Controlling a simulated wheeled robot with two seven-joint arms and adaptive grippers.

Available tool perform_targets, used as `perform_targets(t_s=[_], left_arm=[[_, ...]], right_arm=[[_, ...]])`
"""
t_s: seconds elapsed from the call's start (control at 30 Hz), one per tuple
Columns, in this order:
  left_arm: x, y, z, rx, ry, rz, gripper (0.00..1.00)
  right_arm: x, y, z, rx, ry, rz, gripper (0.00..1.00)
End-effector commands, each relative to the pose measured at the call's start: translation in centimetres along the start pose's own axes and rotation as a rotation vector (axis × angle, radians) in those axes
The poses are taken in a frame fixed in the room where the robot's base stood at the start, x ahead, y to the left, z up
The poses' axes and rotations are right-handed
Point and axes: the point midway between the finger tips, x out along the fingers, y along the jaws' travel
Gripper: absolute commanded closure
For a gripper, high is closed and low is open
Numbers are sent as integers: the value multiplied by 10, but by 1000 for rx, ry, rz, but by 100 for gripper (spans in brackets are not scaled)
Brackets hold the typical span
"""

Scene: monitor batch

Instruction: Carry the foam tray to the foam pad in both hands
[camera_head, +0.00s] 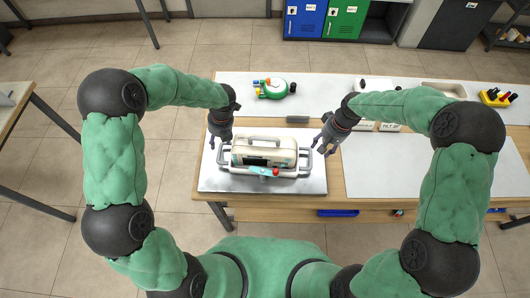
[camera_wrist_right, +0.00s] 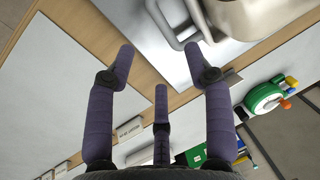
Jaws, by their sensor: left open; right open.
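A pale grey tray with a loop handle at each end (camera_head: 222,158) stands on a light grey sheet (camera_head: 210,180) at the table's left part. A beige case with a top handle (camera_head: 265,152) sits in it, with a blue and red item at its front. I cannot tell which surface is the foam pad. My left gripper (camera_head: 213,145) is open above the tray's left handle. My right gripper (camera_head: 323,150) is open just above and beside the right handle. In the right wrist view its fingers (camera_wrist_right: 158,62) are apart and empty, with the tray handle (camera_wrist_right: 160,22) beyond the tips.
A green and white round device (camera_head: 272,89) stands on the white mat behind. A small grey block (camera_head: 297,119) lies behind the tray. White labelled boxes (camera_head: 390,126) are right of my right gripper. A bare white mat (camera_head: 385,170) covers the right front of the table.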

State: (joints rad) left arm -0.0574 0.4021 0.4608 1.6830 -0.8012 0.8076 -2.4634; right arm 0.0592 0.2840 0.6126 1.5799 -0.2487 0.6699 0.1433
Motion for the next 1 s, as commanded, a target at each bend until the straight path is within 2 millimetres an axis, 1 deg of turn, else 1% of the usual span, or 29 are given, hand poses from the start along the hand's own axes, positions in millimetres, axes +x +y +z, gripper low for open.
perform_targets(t_s=[0.23,0.37,0.47,0.8,1.0], left_arm=[[1,0,0,0,0,0,47],[9,0,0,1,2,1,47],[21,0,0,-1,2,0,47],[77,0,-1,-1,4,0,47],[99,0,0,-1,2,0,47]], right_arm=[[1,0,0,0,0,0,48],[9,0,0,0,-1,0,48],[21,0,1,1,-4,0,48],[77,0,1,0,-3,0,48],[99,0,0,1,-1,0,48]])
